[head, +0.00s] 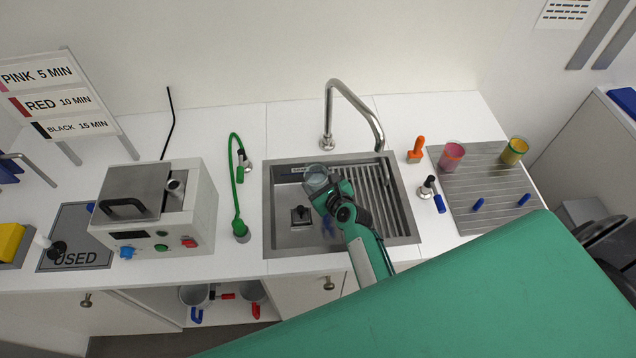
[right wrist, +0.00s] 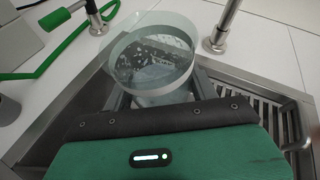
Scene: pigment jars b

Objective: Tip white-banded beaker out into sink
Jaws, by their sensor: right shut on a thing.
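The white-banded beaker (head: 316,177) is a clear glass with a pale band, held over the left part of the sink (head: 396,212). In the right wrist view the beaker (right wrist: 152,62) shows its open mouth, with a pale band around the glass and dark marks seen through it. It looks close to upright; I cannot tell its exact tilt or how much liquid it holds. My right gripper (head: 328,196) is shut on the beaker. My left gripper is not in view.
A tall curved tap (head: 352,108) stands behind the sink. A green hose (head: 235,185) and a white machine (head: 160,208) stand to the left. On the right, a ribbed drainer (head: 487,188) bears a pink jar (head: 452,155) and a yellow jar (head: 514,151).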

